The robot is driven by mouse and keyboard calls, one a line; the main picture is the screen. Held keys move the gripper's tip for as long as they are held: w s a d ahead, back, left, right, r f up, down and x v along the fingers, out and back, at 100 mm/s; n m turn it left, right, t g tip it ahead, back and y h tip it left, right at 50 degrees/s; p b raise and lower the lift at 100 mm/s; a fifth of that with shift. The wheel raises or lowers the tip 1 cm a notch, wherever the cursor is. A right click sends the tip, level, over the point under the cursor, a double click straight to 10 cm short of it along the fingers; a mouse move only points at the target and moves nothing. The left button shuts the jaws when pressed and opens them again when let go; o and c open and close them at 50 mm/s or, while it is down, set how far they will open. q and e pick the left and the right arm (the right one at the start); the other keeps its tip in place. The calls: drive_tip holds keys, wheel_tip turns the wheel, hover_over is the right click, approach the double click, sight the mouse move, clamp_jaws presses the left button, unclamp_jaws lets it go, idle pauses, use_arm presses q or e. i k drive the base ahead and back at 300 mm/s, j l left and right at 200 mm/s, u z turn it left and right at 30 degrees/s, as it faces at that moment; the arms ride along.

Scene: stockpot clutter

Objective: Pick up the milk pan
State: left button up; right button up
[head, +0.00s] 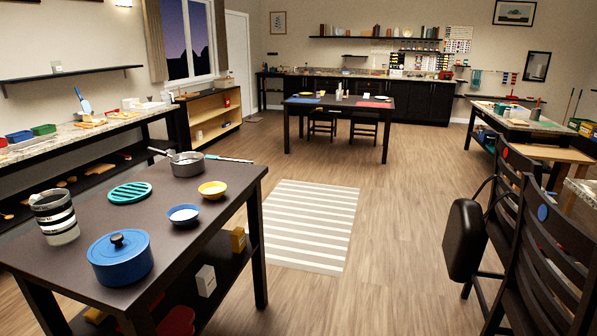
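A small grey metal pan (187,165), which looks like the milk pan, stands upright on the dark table at the left in the head view. Its grey handle points to the upper left. A teal-handled item (229,159) lies behind its right side, and I cannot tell if the two touch. Neither of my grippers is in view, so I see nothing holding the pan.
The dark table (190,240) also holds a blue lidded pot (120,258), a striped jar (55,217), a teal trivet (130,193), a blue bowl (183,214) and a yellow bowl (212,190). Dark chairs (545,240) stand at right. The floor between is open, with a striped rug (310,222).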

sight(174, 159)
drive_tip(key=i+l, duration=0.2)
drive_tip(key=i, duration=0.35)
drive_tip(key=i+l, duration=0.15)
drive_tip(key=i, duration=0.45)
drive_tip(key=i+l, duration=0.2)
drive_tip(key=i, duration=0.35)
